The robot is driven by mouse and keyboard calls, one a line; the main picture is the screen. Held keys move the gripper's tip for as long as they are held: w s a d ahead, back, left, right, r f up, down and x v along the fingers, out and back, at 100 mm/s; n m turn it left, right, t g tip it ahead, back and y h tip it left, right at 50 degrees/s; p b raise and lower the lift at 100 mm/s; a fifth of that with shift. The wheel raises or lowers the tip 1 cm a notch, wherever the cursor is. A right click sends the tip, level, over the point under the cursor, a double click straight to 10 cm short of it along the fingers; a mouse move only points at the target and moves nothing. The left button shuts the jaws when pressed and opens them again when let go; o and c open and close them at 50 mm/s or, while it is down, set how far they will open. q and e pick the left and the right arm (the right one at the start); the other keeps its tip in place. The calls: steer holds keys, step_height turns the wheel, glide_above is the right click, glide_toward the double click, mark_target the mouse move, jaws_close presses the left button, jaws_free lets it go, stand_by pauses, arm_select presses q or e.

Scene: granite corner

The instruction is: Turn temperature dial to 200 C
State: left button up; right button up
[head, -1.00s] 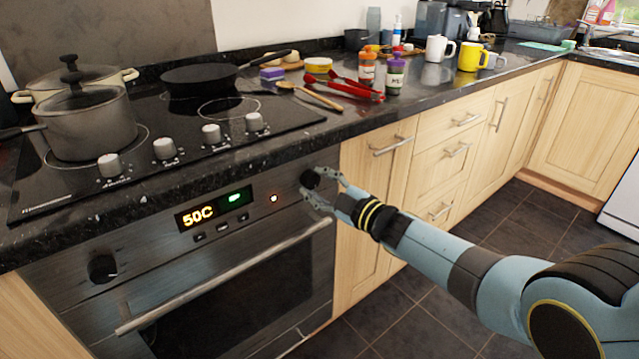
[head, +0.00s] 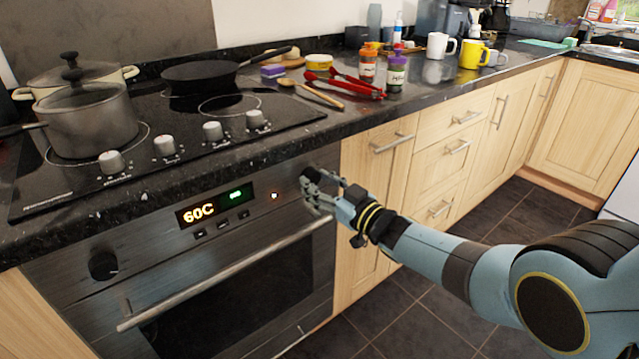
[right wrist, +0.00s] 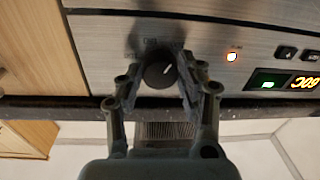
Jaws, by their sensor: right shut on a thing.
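The temperature dial (right wrist: 159,72) is a round black knob with a white mark, at the right end of the steel oven panel. My right gripper (right wrist: 160,80) is shut on it, with one finger on each side. In the head view my right gripper (head: 318,190) covers most of the dial. The oven display (head: 200,212) reads 60C. In the right wrist view the display (right wrist: 303,83) appears upside down. My left gripper is in neither view.
A second black knob (head: 103,266) sits at the panel's left end. The oven door handle (head: 225,275) runs below the panel. The black worktop edge (head: 250,158) juts out above. Pots, a pan (head: 200,75) and several utensils stand on top.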

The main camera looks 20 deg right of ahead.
steer(key=shift+f+m, duration=0.1)
steer(key=shift+m, duration=0.3)
steer(key=o, duration=1.1)
steer(key=shift+o, duration=0.2)
steer(key=v, duration=1.2)
